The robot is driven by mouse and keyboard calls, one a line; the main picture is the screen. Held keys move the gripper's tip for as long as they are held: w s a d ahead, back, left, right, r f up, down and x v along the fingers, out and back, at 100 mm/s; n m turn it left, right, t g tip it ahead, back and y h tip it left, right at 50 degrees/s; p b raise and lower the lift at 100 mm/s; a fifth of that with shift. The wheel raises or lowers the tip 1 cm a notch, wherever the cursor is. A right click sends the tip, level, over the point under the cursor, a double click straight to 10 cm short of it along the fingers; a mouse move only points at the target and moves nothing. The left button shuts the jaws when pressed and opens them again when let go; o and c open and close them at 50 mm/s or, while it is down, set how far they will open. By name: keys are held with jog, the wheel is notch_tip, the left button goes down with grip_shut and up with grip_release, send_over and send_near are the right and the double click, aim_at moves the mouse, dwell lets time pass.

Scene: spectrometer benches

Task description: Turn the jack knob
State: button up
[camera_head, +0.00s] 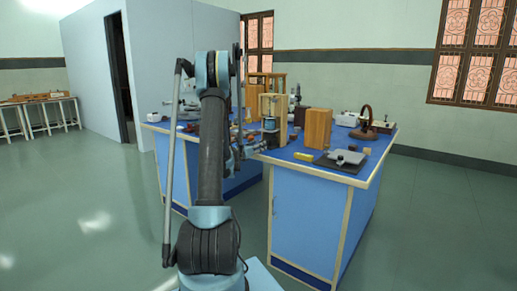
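A low grey device with a flat top (347,157), which looks like the jack, sits on a dark mat (338,168) near the front right of the right-hand bench. Its knob is too small to make out clearly. My arm rises in front of the benches and bends over at the top. My gripper (262,146) seems to be at the near left corner of the right-hand bench, to the left of the jack and apart from it. It is small and partly mixed with the items behind, so its fingers do not show clearly.
The right-hand blue bench (318,215) also holds a yellow block (303,156), a tall wooden box (317,128) and a brown ring-shaped instrument (367,122). Another blue bench (177,167) stands behind my arm. The green floor (80,215) at left is open.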

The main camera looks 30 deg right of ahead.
jog(key=shift+x, duration=0.75)
jog(key=shift+c, duration=0.4)
jog(key=c, duration=1)
jog(key=shift+m, duration=1.5)
jog(key=o, duration=1.1)
